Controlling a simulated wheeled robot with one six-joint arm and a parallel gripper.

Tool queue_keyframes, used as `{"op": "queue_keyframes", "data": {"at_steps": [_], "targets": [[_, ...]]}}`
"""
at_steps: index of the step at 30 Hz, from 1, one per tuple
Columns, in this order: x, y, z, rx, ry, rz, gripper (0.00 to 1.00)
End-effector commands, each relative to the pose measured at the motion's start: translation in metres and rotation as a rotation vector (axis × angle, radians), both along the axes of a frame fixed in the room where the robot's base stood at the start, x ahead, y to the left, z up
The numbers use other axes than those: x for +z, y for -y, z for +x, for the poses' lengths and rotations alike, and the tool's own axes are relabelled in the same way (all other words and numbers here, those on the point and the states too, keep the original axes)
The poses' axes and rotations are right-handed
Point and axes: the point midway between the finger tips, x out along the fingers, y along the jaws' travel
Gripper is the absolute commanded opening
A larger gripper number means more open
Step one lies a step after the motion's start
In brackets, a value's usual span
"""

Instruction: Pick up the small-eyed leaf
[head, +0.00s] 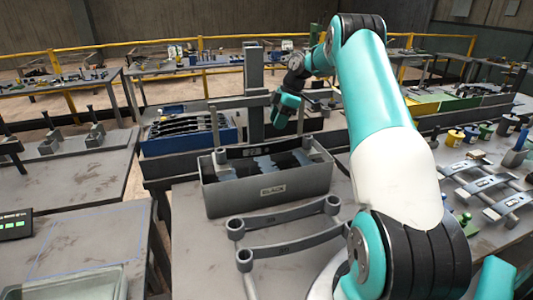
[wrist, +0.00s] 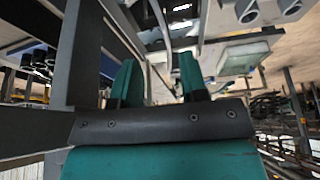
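Two dark grey leaf springs lie on the near bench in the head view. The farther leaf (head: 285,214) has a round eye at each end. The nearer leaf (head: 290,245) shows its left eye; my arm partly hides its right end. I cannot tell surely which has the smaller eyes. My gripper (head: 286,108) is raised behind and above the grey bin, well apart from both leaves. In the wrist view my gripper (wrist: 160,82) has its two teal fingers apart, with nothing between them.
A grey labelled bin (head: 268,197) holding dark pieces stands behind the leaves. A blue bin (head: 189,142) with stacked dark leaves is behind it at left. A grey post (head: 254,85) rises beside my gripper. The right bench (head: 450,218) carries more leaves and coloured pots.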

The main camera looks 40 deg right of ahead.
Motion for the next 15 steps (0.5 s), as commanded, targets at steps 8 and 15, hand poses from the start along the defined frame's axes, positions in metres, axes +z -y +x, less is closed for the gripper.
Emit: {"op": "queue_keyframes", "data": {"at_steps": [8, 15], "targets": [[-0.038, -0.016, 0.009, 0.000, -0.001, 0.002, 0.40], [-0.055, -0.027, 0.010, 0.001, -0.005, 0.003, 0.40]]}}
